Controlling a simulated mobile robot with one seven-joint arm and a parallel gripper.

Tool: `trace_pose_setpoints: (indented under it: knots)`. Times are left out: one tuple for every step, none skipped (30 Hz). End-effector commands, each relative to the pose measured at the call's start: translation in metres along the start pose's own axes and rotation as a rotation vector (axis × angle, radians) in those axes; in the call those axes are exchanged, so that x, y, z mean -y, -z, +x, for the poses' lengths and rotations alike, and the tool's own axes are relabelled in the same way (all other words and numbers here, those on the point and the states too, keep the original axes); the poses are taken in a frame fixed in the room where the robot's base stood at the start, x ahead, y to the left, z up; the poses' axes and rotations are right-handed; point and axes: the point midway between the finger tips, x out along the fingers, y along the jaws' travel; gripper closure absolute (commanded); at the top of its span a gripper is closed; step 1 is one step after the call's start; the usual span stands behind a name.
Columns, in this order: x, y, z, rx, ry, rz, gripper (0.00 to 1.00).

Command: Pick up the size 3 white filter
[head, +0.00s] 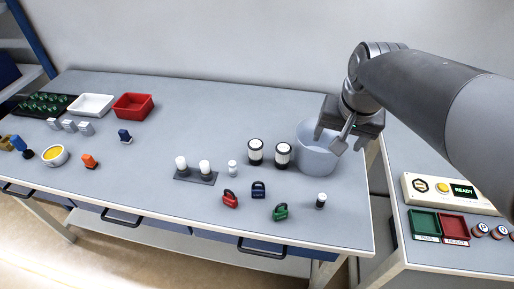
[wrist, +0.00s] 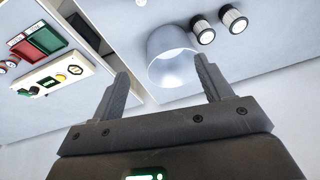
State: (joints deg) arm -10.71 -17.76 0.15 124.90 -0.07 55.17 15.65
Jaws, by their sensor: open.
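Several white cylinders that could be filters stand on the table; no size mark is readable. Two large white ones with black ends, a left one (head: 255,152) and a right one (head: 282,155), stand beside the grey bucket; they also show in the wrist view (wrist: 203,32) (wrist: 233,20). Two white-topped cylinders (head: 181,163) (head: 205,167) stand on a dark grey base. A small white one (head: 233,169) stands right of them, and a small black-and-white one (head: 321,201) near the front right. My gripper (head: 338,132) is open and empty above the bucket; its spread fingers show in the wrist view (wrist: 161,68).
The grey bucket (head: 317,159) stands by the table's right edge. Red (head: 230,199), blue (head: 258,190) and green (head: 280,212) padlock-like items lie in front. White (head: 91,105) and red (head: 133,105) bins are far left. A side bench holds a READY panel (head: 452,190). The table's middle back is clear.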

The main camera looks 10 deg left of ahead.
Motion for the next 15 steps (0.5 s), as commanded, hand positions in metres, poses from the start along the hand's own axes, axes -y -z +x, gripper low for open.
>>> trace_pose_setpoints:
  knots:
    - [0.012, 0.011, 0.009, 0.024, 0.0, 0.003, 0.28]
    - [0.018, 0.017, 0.013, 0.035, 0.0, 0.008, 0.28]
    - [0.027, 0.024, 0.019, 0.051, -0.002, 0.016, 0.28]
    - [0.034, 0.029, 0.024, 0.063, -0.003, 0.021, 0.28]
    - [0.041, 0.035, 0.028, 0.074, -0.004, 0.027, 0.28]
    - [0.051, 0.041, 0.035, 0.089, -0.006, 0.034, 0.28]
    - [0.058, 0.045, 0.041, 0.1, -0.008, 0.039, 0.28]
    - [0.065, 0.05, 0.047, 0.111, -0.01, 0.045, 0.28]
    - [0.075, 0.056, 0.055, 0.125, -0.014, 0.051, 0.28]
    - [0.083, 0.059, 0.061, 0.137, -0.017, 0.057, 0.28]
    - [0.091, 0.063, 0.068, 0.148, -0.021, 0.062, 0.28]
    - [0.101, 0.068, 0.077, 0.162, -0.026, 0.068, 0.28]
    - [0.109, 0.07, 0.084, 0.173, -0.03, 0.074, 0.28]
    - [0.117, 0.073, 0.091, 0.184, -0.034, 0.078, 0.28]
    - [0.128, 0.076, 0.101, 0.197, -0.04, 0.085, 0.28]
